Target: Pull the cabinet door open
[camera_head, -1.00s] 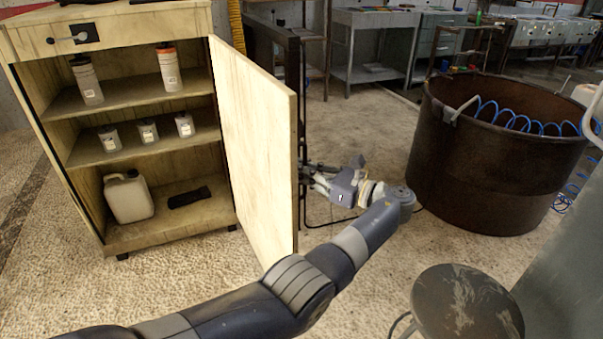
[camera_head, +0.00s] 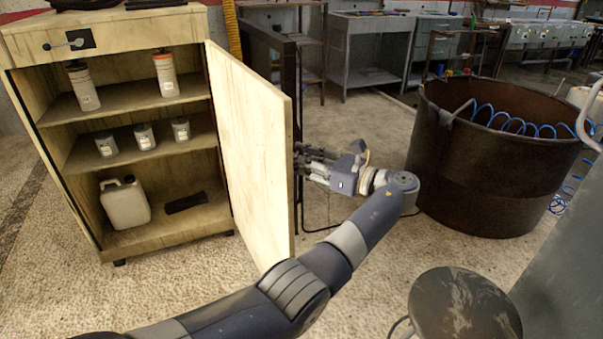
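The wooden cabinet (camera_head: 180,244) stands at the left with its inside in plain view. Its door (camera_head: 255,150) is swung wide open to the right and stands out toward me. My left gripper (camera_head: 304,163) is on the outer side of the door, close to its free edge. The fingers point left toward the door, and their tips are partly hidden behind its edge. I cannot tell whether they touch the door or a handle, and I see no handle on the door. My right gripper is not in view.
Bottles, small containers and a white jug (camera_head: 125,203) stand on the cabinet shelves. A large rusty drum (camera_head: 490,160) with blue hose stands right of my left gripper. A round stool (camera_head: 464,305) is at the bottom right. The floor in front of the cabinet is clear.

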